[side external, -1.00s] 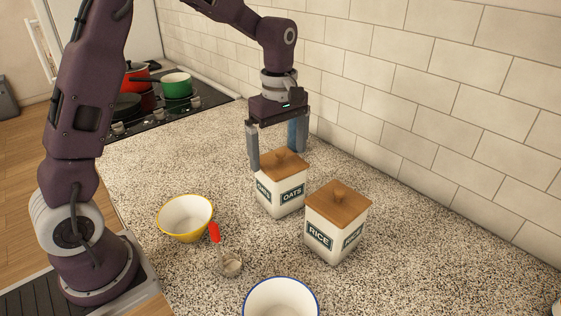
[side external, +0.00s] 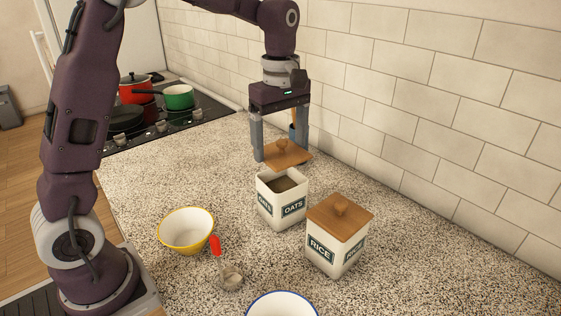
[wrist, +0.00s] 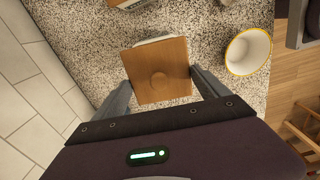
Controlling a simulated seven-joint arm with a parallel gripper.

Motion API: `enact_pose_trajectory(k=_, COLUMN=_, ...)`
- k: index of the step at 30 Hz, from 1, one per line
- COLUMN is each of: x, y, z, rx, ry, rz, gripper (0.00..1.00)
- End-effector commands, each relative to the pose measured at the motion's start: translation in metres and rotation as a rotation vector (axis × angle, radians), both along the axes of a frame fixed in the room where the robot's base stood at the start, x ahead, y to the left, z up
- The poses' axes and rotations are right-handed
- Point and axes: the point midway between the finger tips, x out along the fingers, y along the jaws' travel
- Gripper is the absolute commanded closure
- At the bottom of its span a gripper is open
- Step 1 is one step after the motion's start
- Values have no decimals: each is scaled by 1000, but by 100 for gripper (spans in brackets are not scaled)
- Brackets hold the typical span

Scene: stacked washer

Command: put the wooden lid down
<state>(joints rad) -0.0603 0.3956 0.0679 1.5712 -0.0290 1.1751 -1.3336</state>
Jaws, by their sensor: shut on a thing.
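The wooden lid (side external: 287,153) is a square brown board with a round knob. My gripper (side external: 279,150) is shut on it and holds it level above and slightly behind the OATS canister. In the wrist view the lid (wrist: 160,68) sits between the two fingers and covers most of the canister. The OATS canister (side external: 283,208) is white and square, standing upright with its top open and dark contents showing inside.
The RICE canister (side external: 333,243) stands to the right with its wooden lid on. A yellow-rimmed bowl (side external: 187,230), a red-handled scoop (side external: 216,246) and a blue-rimmed bowl (side external: 283,303) are in front.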

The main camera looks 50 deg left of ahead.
Motion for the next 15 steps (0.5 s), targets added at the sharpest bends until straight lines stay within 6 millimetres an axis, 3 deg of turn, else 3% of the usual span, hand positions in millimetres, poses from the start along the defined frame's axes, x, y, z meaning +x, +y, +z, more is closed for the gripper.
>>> enact_pose_trajectory(k=3, x=1, y=0, z=27, rx=1, ry=-4, rz=0, gripper=56)
enact_pose_trajectory(k=7, x=1, y=11, z=34, rx=0, ry=2, rz=8, gripper=56)
enact_pose_trajectory(k=11, x=-2, y=50, z=7, rx=-2, ry=6, rz=39, gripper=56)
enact_pose_trajectory(k=15, x=-13, y=100, z=-32, rx=-5, ry=6, rz=75, gripper=56)
